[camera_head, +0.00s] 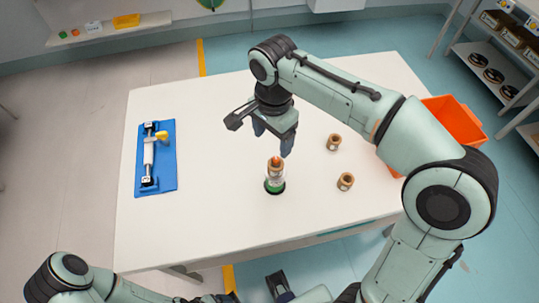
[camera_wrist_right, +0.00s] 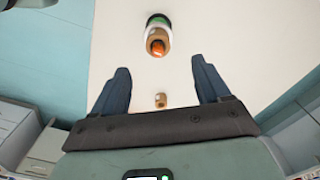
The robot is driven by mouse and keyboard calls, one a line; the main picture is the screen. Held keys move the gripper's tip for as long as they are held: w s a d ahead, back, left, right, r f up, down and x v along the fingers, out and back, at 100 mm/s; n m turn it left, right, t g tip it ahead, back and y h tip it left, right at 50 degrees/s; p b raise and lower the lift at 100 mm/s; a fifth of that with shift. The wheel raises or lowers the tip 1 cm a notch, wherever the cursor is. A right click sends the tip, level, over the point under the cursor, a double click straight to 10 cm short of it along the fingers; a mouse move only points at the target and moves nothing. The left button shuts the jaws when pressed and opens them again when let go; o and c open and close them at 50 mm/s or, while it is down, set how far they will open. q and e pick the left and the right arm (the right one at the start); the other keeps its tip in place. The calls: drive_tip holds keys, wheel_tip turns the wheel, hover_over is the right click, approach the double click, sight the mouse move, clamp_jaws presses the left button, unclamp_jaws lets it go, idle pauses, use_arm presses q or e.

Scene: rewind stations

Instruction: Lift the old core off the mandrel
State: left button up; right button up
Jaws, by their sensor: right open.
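The mandrel has an orange tip (camera_head: 276,160) and a green and black base (camera_head: 274,187); it stands upright near the table's front middle. The tan old core (camera_head: 274,171) sits around it below the tip. In the right wrist view, the orange tip (camera_wrist_right: 157,47) shows inside the core, beyond the fingers. My right gripper (camera_head: 273,143) is open and empty, above and behind the mandrel, apart from it. Its spread fingers also show in the wrist view (camera_wrist_right: 160,82). Dark parts of what looks like my left gripper (camera_head: 279,284) show at the bottom edge, partly cut off.
Two loose tan cores (camera_head: 334,142) (camera_head: 346,181) stand right of the mandrel. An orange bin (camera_head: 455,118) is at the table's right, partly behind my right arm. A blue mat (camera_head: 168,176) with a roller fixture lies at the left. The white table (camera_head: 215,150) between is clear.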

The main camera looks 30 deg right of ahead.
sight(276, 164)
drive_tip(key=f, duration=0.4)
drive_tip(key=f+b, duration=0.1)
drive_tip(key=f, duration=0.1)
drive_tip(key=shift+s+f, duration=0.2)
drive_tip(key=shift+s, duration=0.1)
drive_tip(key=shift+w+d+f+b, duration=0.1)
drive_tip(key=shift+d+f+b, duration=0.1)
drive_tip(key=shift+f, duration=0.8)
drive_tip(key=shift+d+f+b, duration=0.1)
drive_tip(key=shift+f+b, duration=0.05)
drive_tip(key=shift+f, duration=0.85)
drive_tip(key=shift+w+d+f+b, duration=0.1)
drive_tip(key=shift+d+f+b, duration=0.1)
drive_tip(key=shift+f, duration=0.8)
use_arm(q)
drive_tip(key=shift+s+f, duration=0.2)
drive_tip(key=shift+f, duration=0.35)
drive_tip(key=shift+s+f, duration=0.2)
drive_tip(key=shift+f, duration=0.35)
use_arm(e)
drive_tip(key=shift+c, duration=0.3)
drive_tip(key=c, duration=1)
